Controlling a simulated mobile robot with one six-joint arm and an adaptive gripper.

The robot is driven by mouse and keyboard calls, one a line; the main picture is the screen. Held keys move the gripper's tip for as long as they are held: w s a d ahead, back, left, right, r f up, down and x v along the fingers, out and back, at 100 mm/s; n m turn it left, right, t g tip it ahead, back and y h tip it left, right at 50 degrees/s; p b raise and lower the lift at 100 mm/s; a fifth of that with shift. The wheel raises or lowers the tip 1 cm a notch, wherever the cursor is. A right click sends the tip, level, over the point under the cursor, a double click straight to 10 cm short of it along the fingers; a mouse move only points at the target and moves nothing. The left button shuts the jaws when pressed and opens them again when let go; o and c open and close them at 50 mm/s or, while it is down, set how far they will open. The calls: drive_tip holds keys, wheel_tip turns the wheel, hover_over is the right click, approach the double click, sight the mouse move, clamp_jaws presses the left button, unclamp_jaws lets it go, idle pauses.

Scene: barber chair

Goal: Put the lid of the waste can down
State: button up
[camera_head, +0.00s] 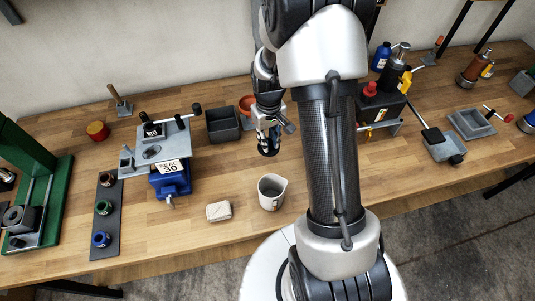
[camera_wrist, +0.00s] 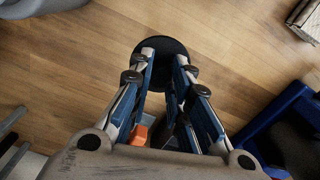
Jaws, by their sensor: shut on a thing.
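My gripper (camera_head: 267,150) hangs over the middle of the bench, pointing down. It is shut on a black round lid (camera_wrist: 160,45), whose disc shows at the fingertips in the wrist view. In the head view only a small dark part of it shows, largely hidden by the fingers. The lid looks held clear of the wood, but its exact height is hard to tell. I cannot pick out the waste can with certainty. An open dark grey square bin (camera_head: 223,125) stands left of the gripper, and a pale jug (camera_head: 271,191) stands in front of it.
A blue vise (camera_head: 170,182) with a grey plate is to the left. A pale wrapped block (camera_head: 219,211) lies near the front edge. An orange bowl (camera_head: 247,104) is behind the gripper. Bottles and a grey tray (camera_head: 472,123) are to the right. Bare wood surrounds the jug.

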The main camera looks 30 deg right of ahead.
drive_tip(key=shift+f+b, duration=0.6)
drive_tip(key=shift+f, duration=2.8)
drive_tip(key=shift+f, duration=0.15)
drive_tip(key=o, duration=0.9)
